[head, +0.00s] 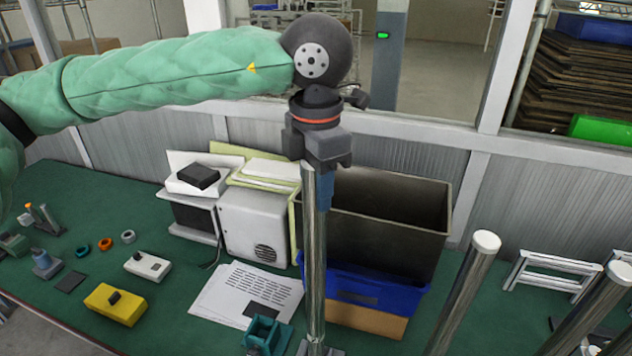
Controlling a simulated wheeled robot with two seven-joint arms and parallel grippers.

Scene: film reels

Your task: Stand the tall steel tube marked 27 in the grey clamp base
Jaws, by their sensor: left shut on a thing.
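My left gripper (318,180) is shut on the upper end of a tall steel tube (313,262). The tube hangs or stands close to upright below the gripper, in front of the blue crate. No number 27 can be read on it. Part of a grey piece (322,349), perhaps the clamp base, shows at the tube's lower end at the bottom edge. I cannot tell whether the tube is in it, behind it or above it. My right gripper is not in view.
Several other steel tubes with white caps, such as this one (471,280), lean at the right. A blue crate (372,296) and dark bin (390,205) stand behind. A teal clamp (265,333) is left of the tube. A yellow box (115,304) lies on the green table (200,335).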

